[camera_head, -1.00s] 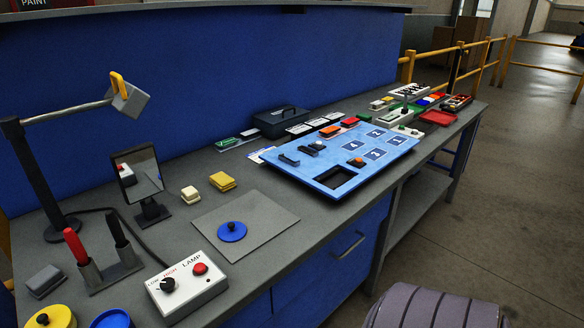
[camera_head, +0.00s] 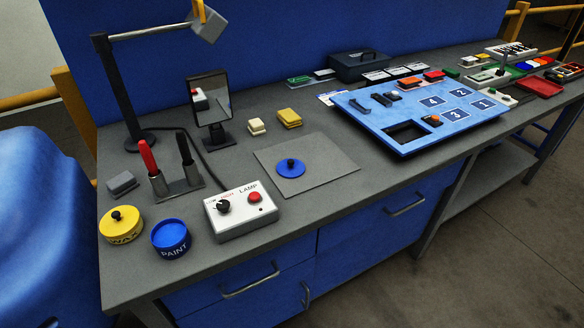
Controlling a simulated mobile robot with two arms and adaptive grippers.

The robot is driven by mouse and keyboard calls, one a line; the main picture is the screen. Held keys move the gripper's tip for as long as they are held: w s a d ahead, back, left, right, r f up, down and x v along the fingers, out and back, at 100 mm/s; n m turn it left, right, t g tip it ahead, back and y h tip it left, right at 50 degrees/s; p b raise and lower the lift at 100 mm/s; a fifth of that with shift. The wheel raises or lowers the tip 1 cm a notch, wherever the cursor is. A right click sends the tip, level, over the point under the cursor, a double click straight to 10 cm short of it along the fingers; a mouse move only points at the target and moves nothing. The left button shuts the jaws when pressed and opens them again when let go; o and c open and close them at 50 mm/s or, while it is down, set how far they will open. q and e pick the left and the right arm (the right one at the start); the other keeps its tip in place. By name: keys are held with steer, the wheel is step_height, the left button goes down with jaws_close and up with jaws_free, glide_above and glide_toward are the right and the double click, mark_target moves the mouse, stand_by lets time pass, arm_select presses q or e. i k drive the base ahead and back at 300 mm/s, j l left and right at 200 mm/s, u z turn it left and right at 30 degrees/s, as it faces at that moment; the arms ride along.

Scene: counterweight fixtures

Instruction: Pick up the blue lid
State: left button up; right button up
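The blue lid (camera_head: 291,168) is a flat round disc with a dark knob on top. It lies on a grey mat (camera_head: 335,182) in the middle of the workbench. An open blue pot marked PAINT (camera_head: 171,240) stands near the bench's front left edge, apart from the lid. Neither of my grippers shows in the view.
A yellow tin with a knobbed lid (camera_head: 121,224), a white lamp box (camera_head: 240,212), a pen stand (camera_head: 177,186) and a mirror (camera_head: 211,108) stand left of the mat. A blue numbered board (camera_head: 420,106) lies to its right. The lamp post (camera_head: 121,88) rises behind.

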mark_target(287, 169)
steer(key=i+j+u, duration=0.15)
steer(key=i, duration=0.25)
steer(key=i+j+u, duration=0.1)
steer(key=i, duration=0.35)
